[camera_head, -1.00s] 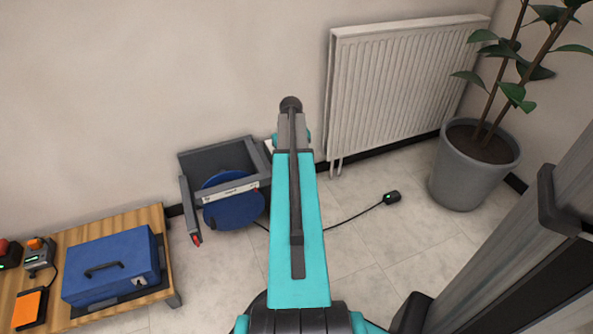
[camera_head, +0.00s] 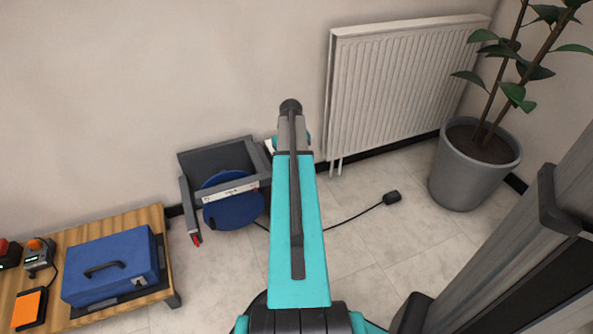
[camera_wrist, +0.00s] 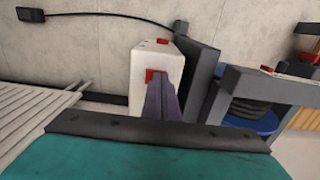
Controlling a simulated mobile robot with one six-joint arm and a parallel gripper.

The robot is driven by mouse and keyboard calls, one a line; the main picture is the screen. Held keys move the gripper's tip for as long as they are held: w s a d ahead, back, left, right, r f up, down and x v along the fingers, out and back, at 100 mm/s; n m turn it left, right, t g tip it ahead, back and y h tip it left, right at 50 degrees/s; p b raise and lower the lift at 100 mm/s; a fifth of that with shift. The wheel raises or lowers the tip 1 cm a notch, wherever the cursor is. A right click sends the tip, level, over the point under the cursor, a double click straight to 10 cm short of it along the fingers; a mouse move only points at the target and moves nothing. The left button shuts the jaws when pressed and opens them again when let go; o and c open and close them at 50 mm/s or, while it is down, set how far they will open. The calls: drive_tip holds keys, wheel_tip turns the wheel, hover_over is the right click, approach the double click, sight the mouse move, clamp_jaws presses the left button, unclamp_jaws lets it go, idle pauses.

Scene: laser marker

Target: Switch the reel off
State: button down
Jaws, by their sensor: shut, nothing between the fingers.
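The reel (camera_head: 232,211), with blue discs in a grey frame, stands on the floor by the wall in the head view. Its blue discs (camera_wrist: 262,122) also show at the right in the wrist view. A white box (camera_wrist: 146,92) with a red switch (camera_wrist: 152,74) on its near face stands beside the grey frame in the wrist view. My gripper (camera_wrist: 160,84) is shut and empty, its tips just in front of the red switch. I cannot tell whether they touch, and the fingers cover part of the box. My arm hides the gripper in the head view.
A radiator (camera_head: 400,85) hangs on the wall to the right, with a potted plant (camera_head: 475,170) beyond it. A wooden table (camera_head: 150,220) with a blue case (camera_head: 110,267) stands at the left. A black cable with a plug (camera_head: 391,198) lies on the floor.

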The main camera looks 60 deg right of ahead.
drive_tip(key=shift+r, duration=0.1)
wheel_tip(320, 180, up, 7)
drive_tip(key=p, duration=0.6)
idle(0.6)
idle(0.4)
